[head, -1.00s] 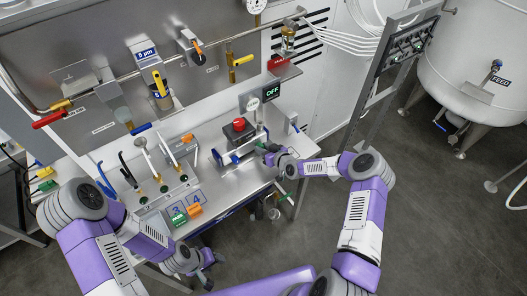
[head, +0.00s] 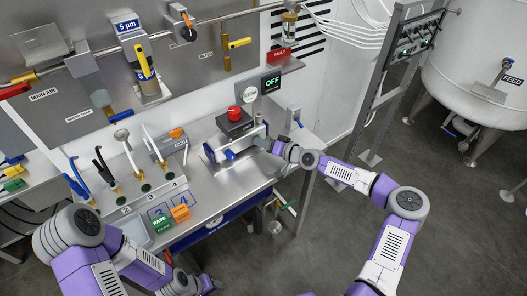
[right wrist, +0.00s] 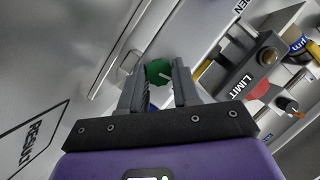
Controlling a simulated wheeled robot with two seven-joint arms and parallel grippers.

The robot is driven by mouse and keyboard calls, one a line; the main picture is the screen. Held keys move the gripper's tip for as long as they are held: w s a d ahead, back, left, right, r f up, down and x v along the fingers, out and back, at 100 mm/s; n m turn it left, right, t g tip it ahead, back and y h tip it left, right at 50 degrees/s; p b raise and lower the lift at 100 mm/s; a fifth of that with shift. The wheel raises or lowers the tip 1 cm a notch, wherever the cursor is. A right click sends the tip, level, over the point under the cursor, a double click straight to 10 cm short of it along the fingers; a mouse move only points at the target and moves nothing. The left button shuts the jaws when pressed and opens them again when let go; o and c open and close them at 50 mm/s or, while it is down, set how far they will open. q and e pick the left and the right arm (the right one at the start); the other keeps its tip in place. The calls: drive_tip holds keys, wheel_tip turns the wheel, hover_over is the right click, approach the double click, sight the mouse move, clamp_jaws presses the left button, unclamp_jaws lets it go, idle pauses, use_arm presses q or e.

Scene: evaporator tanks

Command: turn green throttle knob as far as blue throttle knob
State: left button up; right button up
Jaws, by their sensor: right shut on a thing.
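The green throttle knob (right wrist: 158,72) shows in the right wrist view between the fingertips of my right gripper (right wrist: 157,82), which is shut on it. A pale line marks its face. In the head view my right gripper (head: 272,145) is at the right end of the grey unit with the red button (head: 235,113), and the green knob is hidden there. A blue knob (head: 229,155), likely the blue throttle knob, is on the unit's front left. Its exact turn angle is too small to read. My left gripper (head: 207,284) hangs low at the bottom, away from the bench; its fingers are unclear.
A steel bench (head: 205,190) carries the unit. Several levers on a raised panel (head: 150,190) stand at left, with a green block (head: 161,223) and an orange block (head: 181,212) near the front. An OFF display (head: 272,83) is behind.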

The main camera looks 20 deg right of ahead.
drive_tip(key=shift+d+f+m+y+b, duration=0.15)
drive_tip(key=shift+m+y+b, duration=0.35)
drive_tip(key=shift+m+b, duration=0.5)
drive_tip(key=o, duration=1.1)
drive_tip(key=shift+c, duration=0.2)
drive_tip(key=v, duration=0.7)
drive_tip(key=shift+s+p, duration=0.25)
drive_tip(key=shift+p, duration=0.1)
